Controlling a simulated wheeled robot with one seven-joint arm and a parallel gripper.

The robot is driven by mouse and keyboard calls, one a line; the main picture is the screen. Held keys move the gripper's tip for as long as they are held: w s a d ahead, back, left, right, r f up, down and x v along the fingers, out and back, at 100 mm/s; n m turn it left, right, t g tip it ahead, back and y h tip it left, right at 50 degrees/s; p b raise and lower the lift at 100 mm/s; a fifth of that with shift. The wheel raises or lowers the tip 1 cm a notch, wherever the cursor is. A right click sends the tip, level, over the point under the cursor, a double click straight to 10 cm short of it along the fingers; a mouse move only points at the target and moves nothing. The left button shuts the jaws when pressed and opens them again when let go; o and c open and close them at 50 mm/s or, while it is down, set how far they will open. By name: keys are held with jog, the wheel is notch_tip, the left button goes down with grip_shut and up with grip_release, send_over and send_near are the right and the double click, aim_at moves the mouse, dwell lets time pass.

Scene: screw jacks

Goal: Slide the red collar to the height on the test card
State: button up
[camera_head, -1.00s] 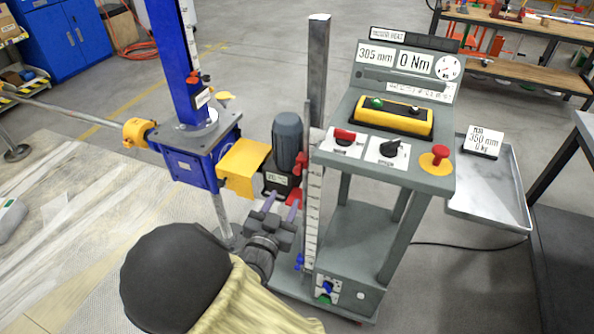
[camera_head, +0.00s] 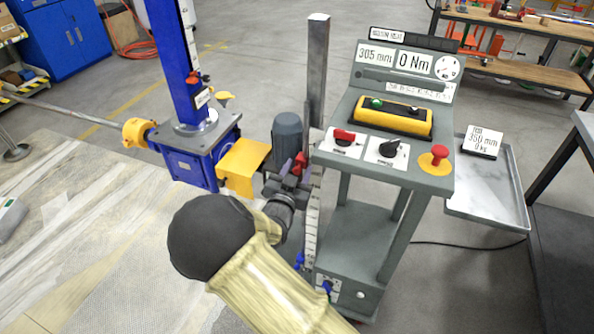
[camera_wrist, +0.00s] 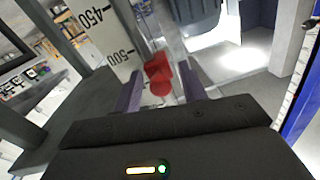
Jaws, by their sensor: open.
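The red collar (camera_head: 300,160) is on the upright scale rail (camera_head: 313,205) at the left side of the grey test stand. In the wrist view, the red collar (camera_wrist: 158,74) has a round knob and lies near the 500 mark of the scale (camera_wrist: 112,45). My gripper (camera_head: 285,178) is open close to the rail, at about the collar's height or slightly below. In the wrist view its purple fingers (camera_wrist: 161,88) stand on either side of the collar. Contact cannot be told. The test card (camera_head: 482,142) reads 350 mm and 0 kg.
The console display (camera_head: 375,57) reads 305 mm, with 0 Nm beside it. A grey motor (camera_head: 287,135) and yellow block (camera_head: 243,165) stand close left of the rail. A blue clamp (camera_head: 299,261) sits low on it. A steel tray (camera_head: 490,213) is at the right.

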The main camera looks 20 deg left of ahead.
grip_shut()
notch_tip(320, 180, down, 17)
jog(key=b, duration=1.1)
jog(key=shift+a, duration=0.2)
jog(key=shift+s, duration=0.1)
grip_release()
jog(key=shift+d, duration=0.1)
